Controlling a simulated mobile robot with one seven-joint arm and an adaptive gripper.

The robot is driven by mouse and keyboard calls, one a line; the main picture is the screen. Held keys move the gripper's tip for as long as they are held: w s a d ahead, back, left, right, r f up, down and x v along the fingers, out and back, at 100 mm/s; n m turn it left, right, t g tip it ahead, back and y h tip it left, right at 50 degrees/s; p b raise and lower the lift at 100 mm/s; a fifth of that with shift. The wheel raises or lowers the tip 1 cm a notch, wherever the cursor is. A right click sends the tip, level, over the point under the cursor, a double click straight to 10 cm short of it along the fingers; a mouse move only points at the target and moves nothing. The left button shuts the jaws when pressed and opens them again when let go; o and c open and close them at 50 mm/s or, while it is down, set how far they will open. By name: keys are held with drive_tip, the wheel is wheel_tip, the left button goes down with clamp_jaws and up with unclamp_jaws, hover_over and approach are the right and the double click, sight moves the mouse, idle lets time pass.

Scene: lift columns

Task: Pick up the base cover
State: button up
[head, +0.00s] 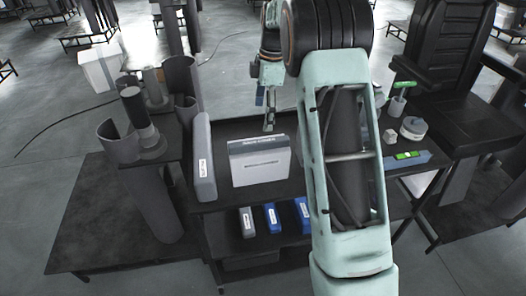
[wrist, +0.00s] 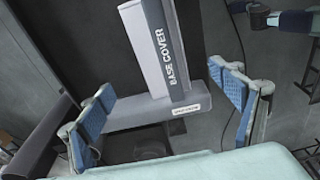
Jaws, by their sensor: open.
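The base cover (head: 260,163) is a pale grey, box-like piece with a darker grey top edge. It stands on the dark table in the head view, left of my arm. In the wrist view the base cover (wrist: 148,48) shows its "BASE COVER" lettering at upper centre, beyond the fingertips. My gripper (head: 266,112) is behind and above the cover in the head view. In the wrist view my gripper (wrist: 166,112) is open, with blue-padded fingers wide apart and nothing held between them.
A grey labelled panel (head: 203,160) stands just left of the cover. Blue and grey labelled parts (head: 272,218) lie on the lower shelf. Grey cylinders (head: 138,110) stand at the left. A green-handled tool (head: 400,92) and a blue-grey bar (head: 415,160) are at the right.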

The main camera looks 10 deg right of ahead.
hover_over(259, 140)
drive_tip(key=f, duration=0.4)
drive_tip(key=shift+w+d+f, duration=0.25)
drive_tip(key=shift+f, duration=0.15)
drive_tip(key=shift+a+f+p, duration=0.15)
drive_tip(key=shift+f+p, duration=0.35)
drive_tip(key=shift+f, duration=1)
drive_tip(key=shift+a+f+p, duration=0.15)
drive_tip(key=shift+f+p, duration=0.35)
drive_tip(key=shift+f, duration=1)
drive_tip(key=shift+c, duration=0.7)
drive_tip(key=c, duration=1.8)
drive_tip(key=shift+c, duration=0.3)
drive_tip(key=shift+r, duration=0.2)
